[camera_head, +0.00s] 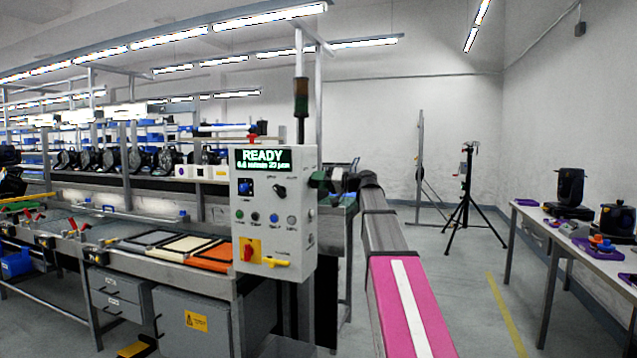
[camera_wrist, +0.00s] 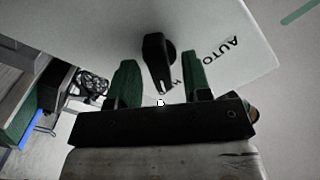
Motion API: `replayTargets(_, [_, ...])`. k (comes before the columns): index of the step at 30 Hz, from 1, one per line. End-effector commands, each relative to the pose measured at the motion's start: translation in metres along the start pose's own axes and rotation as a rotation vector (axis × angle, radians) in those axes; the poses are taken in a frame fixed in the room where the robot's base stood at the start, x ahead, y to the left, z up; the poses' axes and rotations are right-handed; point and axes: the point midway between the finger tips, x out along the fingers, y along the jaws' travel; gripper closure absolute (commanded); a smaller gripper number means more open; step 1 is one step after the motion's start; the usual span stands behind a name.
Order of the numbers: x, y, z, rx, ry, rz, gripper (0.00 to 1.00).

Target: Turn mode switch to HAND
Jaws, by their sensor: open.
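In the head view my gripper (camera_head: 318,183) shows at the panel's right edge.
The display (camera_head: 263,159) reads READY. Below it are a blue selector (camera_head: 245,187), several buttons, a red-and-yellow switch (camera_head: 250,250) and a yellow lever (camera_head: 276,262).

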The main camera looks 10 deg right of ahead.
Motion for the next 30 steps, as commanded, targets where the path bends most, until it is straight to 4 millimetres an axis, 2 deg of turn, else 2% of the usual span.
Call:
replayTargets(15, [-0.086,0.0,0.001,0.001,0.001,0.001,0.55])
replayTargets(21, [-0.102,0.0,0.001,0.001,0.001,0.001,0.55])
replayTargets(30, [-0.104,0.0,0.001,0.001,0.0,0.0,0.55])
